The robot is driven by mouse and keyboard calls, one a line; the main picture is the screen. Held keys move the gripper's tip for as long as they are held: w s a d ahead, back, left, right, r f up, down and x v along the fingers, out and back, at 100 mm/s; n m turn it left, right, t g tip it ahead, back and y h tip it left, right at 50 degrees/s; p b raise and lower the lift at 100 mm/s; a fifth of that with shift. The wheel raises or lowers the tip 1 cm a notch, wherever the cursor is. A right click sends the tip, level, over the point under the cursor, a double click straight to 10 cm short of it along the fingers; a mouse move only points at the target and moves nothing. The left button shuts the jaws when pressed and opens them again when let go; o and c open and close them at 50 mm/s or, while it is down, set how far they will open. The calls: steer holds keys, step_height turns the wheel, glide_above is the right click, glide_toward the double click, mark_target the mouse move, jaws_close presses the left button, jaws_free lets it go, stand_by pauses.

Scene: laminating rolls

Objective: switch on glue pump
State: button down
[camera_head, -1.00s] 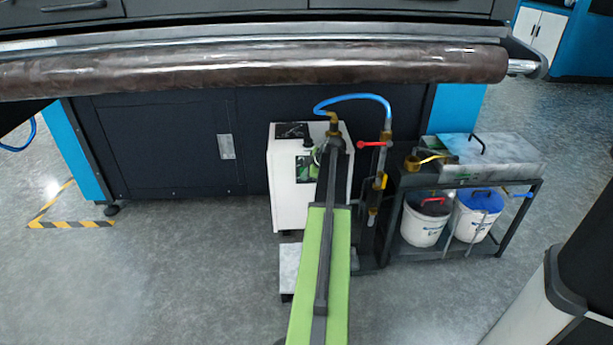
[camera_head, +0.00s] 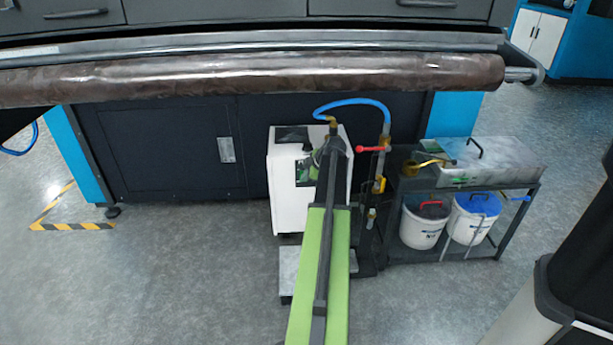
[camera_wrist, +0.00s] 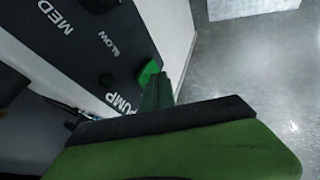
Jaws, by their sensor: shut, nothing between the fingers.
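The white glue pump unit (camera_head: 284,195) stands on the floor in front of the machine, with a black control panel on it. In the wrist view the black panel (camera_wrist: 75,55) carries the words MED, SLOW and PUMP. A bright green switch (camera_wrist: 148,71) sits beside the word PUMP. My gripper (camera_wrist: 158,86) is shut and empty, its tips right at the green switch. I cannot tell whether they touch it or which way the switch is set. In the head view my arm hides much of the panel and the gripper's tips.
A blue hose (camera_head: 352,101) arches from the unit to a pipe with a red-handled valve (camera_head: 371,149). A dark cart (camera_head: 495,185) with white buckets stands to the right. A long brown roll (camera_head: 250,76) hangs above.

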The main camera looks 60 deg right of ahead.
steer(key=a+f+p+v, duration=0.1)
steer(key=a+p+v, duration=0.1)
steer(key=p+v, duration=0.6)
steer(key=v, duration=0.4)
steer(key=shift+s, duration=0.3)
steer(key=w+a+f+m+g+y, duration=0.1)
steer(key=w+a, duration=0.5)
steer(key=a, duration=0.5)
steer(key=w+a+f+g+y, duration=0.1)
steer(key=w+a, duration=0.6)
steer(key=a, duration=0.3)
steer(key=w+a+f+m+g+y, duration=0.1)
steer(key=w+a, duration=0.5)
steer(key=a, duration=0.5)
steer(key=s+a+f+m+g, duration=0.1)
steer(key=a+m+g, duration=0.3)
steer(key=a, duration=3)
steer(key=shift+s+f+h, duration=0.3)
steer(key=shift+f, duration=0.1)
